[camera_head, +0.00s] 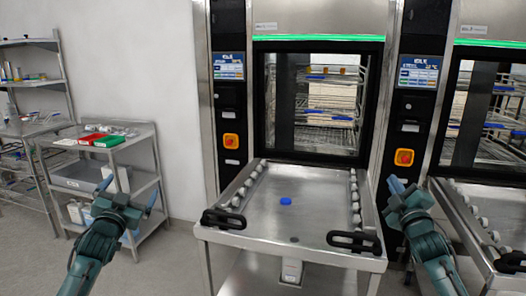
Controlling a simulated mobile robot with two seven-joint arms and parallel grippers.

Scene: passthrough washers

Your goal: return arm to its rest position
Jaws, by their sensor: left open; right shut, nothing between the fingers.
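My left gripper (128,190) is at the lower left, in front of the small steel cart. Its two blue-tipped fingers are spread apart and hold nothing. My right gripper (398,187) is at the lower right, between the two washer stations. Its fingers show blue tips with nothing visible held between them. Both arms come up from the bottom of the picture, and neither gripper appears to touch anything.
A steel loading table (262,222) with black handles (224,219) and rollers stands between my arms before a washer (320,105). A blue object (286,201) lies on it. A cart (150,160) with red (88,140) and green (109,141) items stands left.

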